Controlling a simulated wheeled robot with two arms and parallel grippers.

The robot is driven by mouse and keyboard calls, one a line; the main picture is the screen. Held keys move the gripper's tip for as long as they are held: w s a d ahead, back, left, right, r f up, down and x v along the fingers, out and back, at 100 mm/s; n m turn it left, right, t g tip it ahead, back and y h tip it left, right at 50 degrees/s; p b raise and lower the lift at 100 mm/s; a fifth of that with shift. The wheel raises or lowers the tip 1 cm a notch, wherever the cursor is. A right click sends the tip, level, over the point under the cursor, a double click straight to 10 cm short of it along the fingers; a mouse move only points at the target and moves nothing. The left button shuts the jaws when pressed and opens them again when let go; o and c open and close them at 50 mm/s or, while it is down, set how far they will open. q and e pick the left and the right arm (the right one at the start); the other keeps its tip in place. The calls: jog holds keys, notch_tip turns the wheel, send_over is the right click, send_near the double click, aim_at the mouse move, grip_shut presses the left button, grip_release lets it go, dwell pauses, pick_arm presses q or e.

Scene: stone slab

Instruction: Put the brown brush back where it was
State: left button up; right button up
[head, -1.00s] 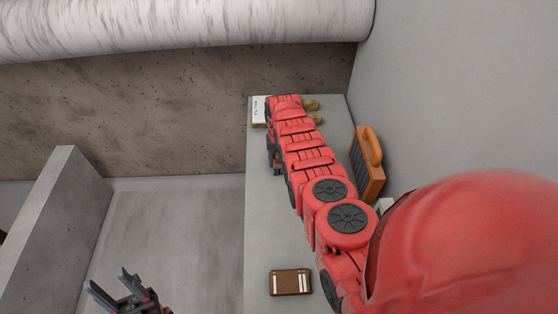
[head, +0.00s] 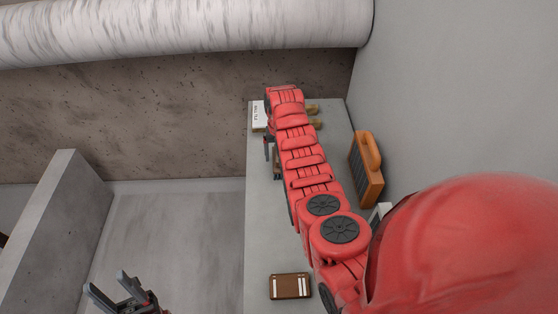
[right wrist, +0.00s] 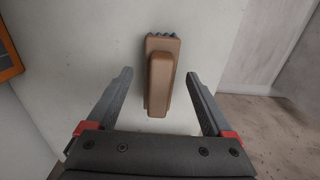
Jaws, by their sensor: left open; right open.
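The brown brush (right wrist: 162,78) lies on the grey slab in the right wrist view, with dark bristles showing at its top end. My right gripper (right wrist: 159,74) is open, with one finger on each side of the brush and a gap to both. I cannot tell its height above the brush. In the head view my red right arm reaches along the slab and hides most of the brush; one dark finger of my right gripper (head: 268,148) shows at the arm's left edge. My left gripper (head: 106,282) is open and empty, off the slab at lower left.
The grey slab (head: 262,225) holds a brown striped box (head: 290,286) near the front, an orange case with a handle (head: 366,170) by the right wall, and a white labelled box (head: 259,116) at the far end. Tan objects (head: 313,109) lie partly behind my arm.

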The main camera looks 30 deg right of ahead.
notch_tip(320, 180, up, 5)
jog(key=shift+w+r+b, duration=0.1)
jog(key=shift+r+b, duration=0.1)
jog(key=shift+b, duration=0.65)
jog(key=shift+r, duration=0.5)
